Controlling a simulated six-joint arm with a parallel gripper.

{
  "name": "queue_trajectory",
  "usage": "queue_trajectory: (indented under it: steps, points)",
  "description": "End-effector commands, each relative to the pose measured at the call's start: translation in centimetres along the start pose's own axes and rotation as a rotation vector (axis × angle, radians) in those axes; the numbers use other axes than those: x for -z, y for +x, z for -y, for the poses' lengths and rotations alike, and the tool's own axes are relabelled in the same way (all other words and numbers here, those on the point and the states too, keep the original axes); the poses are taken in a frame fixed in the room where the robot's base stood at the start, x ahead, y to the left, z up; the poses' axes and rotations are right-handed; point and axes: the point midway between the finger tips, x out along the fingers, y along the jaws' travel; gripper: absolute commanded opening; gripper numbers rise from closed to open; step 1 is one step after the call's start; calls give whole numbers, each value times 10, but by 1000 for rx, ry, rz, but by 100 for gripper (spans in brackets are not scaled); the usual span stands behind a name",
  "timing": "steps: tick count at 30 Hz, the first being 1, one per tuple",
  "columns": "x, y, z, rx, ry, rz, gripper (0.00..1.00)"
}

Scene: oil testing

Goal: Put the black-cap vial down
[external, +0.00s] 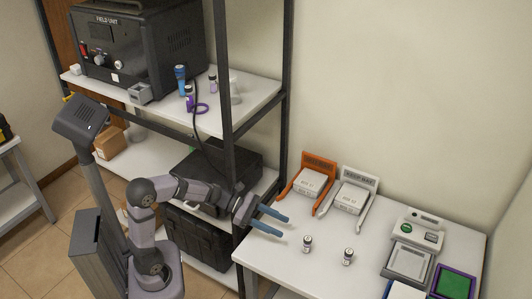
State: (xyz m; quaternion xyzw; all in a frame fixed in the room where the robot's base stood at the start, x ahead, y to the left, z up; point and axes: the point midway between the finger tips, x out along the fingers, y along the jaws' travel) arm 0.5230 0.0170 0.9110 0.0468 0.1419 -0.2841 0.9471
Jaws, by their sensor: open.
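Two small vials with dark caps and pale labels stand upright on the white table: a left vial (307,244) and a right vial (348,257). Both caps look dark at this size, so I cannot tell for sure which one is the black-cap vial. My gripper (285,227) is over the left part of the table, its two blue fingers spread apart and pointing right. It is open with nothing between the fingers. The left vial is just to the right of the fingertips and appears apart from them.
An orange holder (305,184) and a grey holder (351,199) with white boxes stand at the table's back. A scale-like device (409,262) and a purple-framed green tray (454,281) are at the right. A shelf post (228,150) rises behind my gripper.

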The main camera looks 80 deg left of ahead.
Motion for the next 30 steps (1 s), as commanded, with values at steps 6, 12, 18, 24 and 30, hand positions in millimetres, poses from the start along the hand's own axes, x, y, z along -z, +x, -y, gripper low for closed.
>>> queue_trajectory:
  steps: [6,12,18,24,30]
  points:
    - [0,0,0,0,0,0,46]
    - [1,5,1,3,-1,0,46]
    - [5,41,4,11,-6,0,46]
    - [5,50,4,6,-6,0,46]
    - [5,64,4,9,-6,0,46]
